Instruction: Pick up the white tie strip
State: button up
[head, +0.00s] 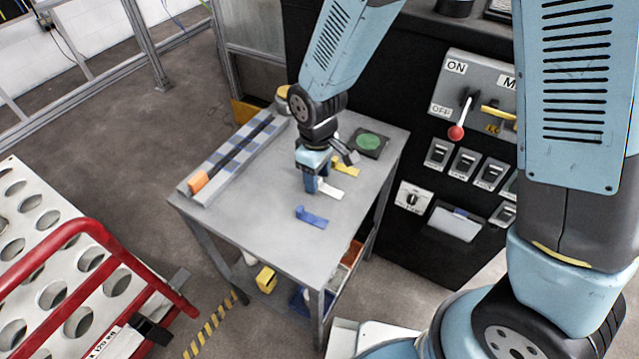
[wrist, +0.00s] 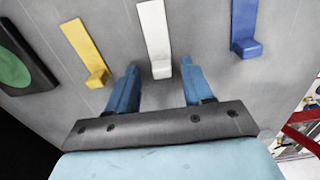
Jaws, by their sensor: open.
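The white tie strip (wrist: 154,33) lies on the grey table between a yellow strip and a blue strip. Its raised end block (wrist: 161,69) lies between my gripper's fingers in the wrist view. My gripper (wrist: 158,75) is open, one blue finger on each side of that end, and holds nothing. In the head view the white strip (head: 330,191) shows beside my gripper (head: 311,187), which is low over the table and hides part of the strip. I cannot tell how high the fingertips are above the table.
The yellow strip (wrist: 83,47) and blue strip (wrist: 243,27) flank the white one; the blue strip (head: 311,217) is nearer the table's front. A green disc on a dark plate (head: 369,143) sits at the back. A long rail (head: 235,155) lines the left edge. A black switch cabinet (head: 440,230) stands right.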

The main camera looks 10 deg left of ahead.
jog(key=c, duration=0.9)
